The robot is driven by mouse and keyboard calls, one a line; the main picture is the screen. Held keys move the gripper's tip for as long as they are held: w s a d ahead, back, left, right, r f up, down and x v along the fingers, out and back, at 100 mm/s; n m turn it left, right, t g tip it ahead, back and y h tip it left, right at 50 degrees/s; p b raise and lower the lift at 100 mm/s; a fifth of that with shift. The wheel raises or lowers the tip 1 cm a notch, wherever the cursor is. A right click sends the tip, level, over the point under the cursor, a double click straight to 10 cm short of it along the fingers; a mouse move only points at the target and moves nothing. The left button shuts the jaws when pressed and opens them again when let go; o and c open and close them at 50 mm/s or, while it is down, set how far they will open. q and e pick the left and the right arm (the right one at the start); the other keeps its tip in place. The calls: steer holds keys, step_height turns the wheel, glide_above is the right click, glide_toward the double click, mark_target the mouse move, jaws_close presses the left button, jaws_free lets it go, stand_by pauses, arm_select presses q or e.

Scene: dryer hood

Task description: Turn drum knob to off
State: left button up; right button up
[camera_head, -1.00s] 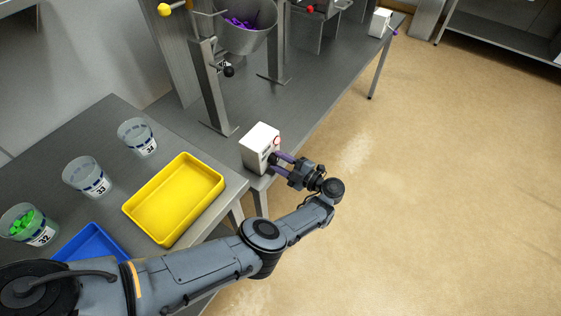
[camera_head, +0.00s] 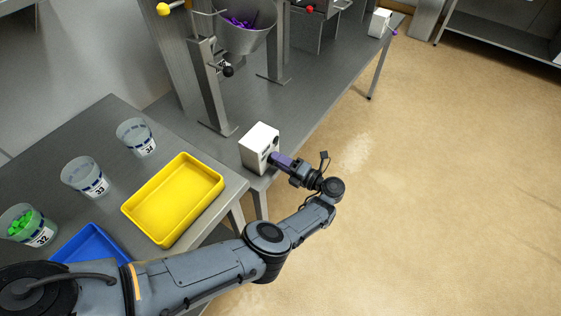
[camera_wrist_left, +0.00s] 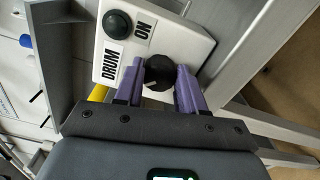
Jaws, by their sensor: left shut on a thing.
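The drum control box (camera_head: 257,144) is white and stands at the near corner of the long grey table. In the left wrist view the box (camera_wrist_left: 107,58) carries the labels DRUM and ON, and a dark green round lamp (camera_wrist_left: 117,23). The black drum knob (camera_wrist_left: 159,70) with a pale pointer line sits between the purple fingers of my left gripper (camera_wrist_left: 160,78), which is shut on it. Any other label is hidden. In the head view my left gripper (camera_head: 272,160) reaches the box's front from the right. My right gripper is not in view.
A yellow tray (camera_head: 215,199), a blue tray (camera_head: 66,253) and several clear cups stand on the table at left. A metal hopper (camera_head: 243,39) with purple pieces is behind the box. A second white box (camera_head: 380,22) stands far right. The floor at right is clear.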

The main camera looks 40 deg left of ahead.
arm_select(q)
steer(key=shift+n, duration=0.5)
steer(key=o, duration=1.1)
steer(key=shift+c, duration=0.2)
steer(key=shift+d, duration=0.15)
steer(key=w+d+b, duration=0.1)
steer(key=d+b, duration=0.2)
steer(key=d, duration=0.7)
steer(key=shift+d, duration=0.25)
